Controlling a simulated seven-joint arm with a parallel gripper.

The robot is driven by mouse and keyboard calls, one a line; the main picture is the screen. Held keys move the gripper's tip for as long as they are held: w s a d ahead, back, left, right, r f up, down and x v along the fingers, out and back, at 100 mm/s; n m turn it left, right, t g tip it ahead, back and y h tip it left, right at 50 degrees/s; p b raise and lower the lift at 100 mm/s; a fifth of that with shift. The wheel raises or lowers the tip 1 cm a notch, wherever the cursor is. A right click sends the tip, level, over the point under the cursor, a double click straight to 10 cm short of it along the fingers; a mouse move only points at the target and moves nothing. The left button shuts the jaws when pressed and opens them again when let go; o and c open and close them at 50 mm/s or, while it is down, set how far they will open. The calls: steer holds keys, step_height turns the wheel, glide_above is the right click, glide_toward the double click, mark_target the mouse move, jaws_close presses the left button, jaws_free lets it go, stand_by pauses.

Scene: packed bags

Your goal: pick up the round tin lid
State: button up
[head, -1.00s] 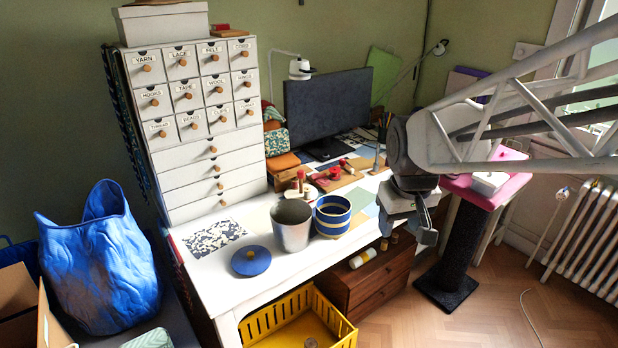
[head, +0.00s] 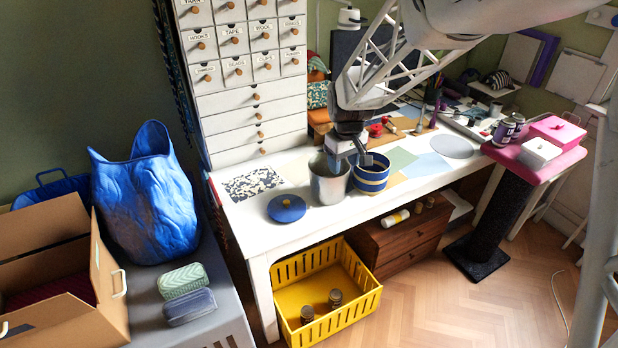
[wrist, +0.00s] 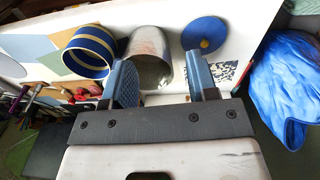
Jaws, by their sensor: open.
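The round tin lid (head: 287,208) is blue with a small yellowish knob and lies flat on the white desk, left of the grey metal tin. In the wrist view the lid (wrist: 205,34) lies beyond my right-hand finger. My gripper (head: 352,158) is above the grey tin (head: 328,184) and the blue-and-cream striped tin (head: 371,177), to the right of the lid and apart from it. In the wrist view my gripper (wrist: 163,82) has its two blue fingers spread wide, and nothing is held between them.
The white desk (head: 240,212) has a patterned sheet (head: 254,185) behind the lid. A drawer cabinet (head: 245,80) stands at the back left. A yellow crate (head: 362,297) is on the floor below. A blue bag (head: 148,200) stands at the left.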

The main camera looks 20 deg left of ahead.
steer(key=w+a+f+n, duration=0.2)
steer(key=w+a+f, duration=0.1)
steer(key=a+f, duration=0.5)
steer(key=n, duration=0.2)
glide_above(286, 201)
steer(key=shift+g, duration=0.4)
step_height(286, 201, down, 8)
steer(key=shift+r, duration=0.1)
steer(key=shift+f, duration=1.3)
steer(key=shift+d+f, duration=0.1)
steer(key=shift+f, duration=2.5)
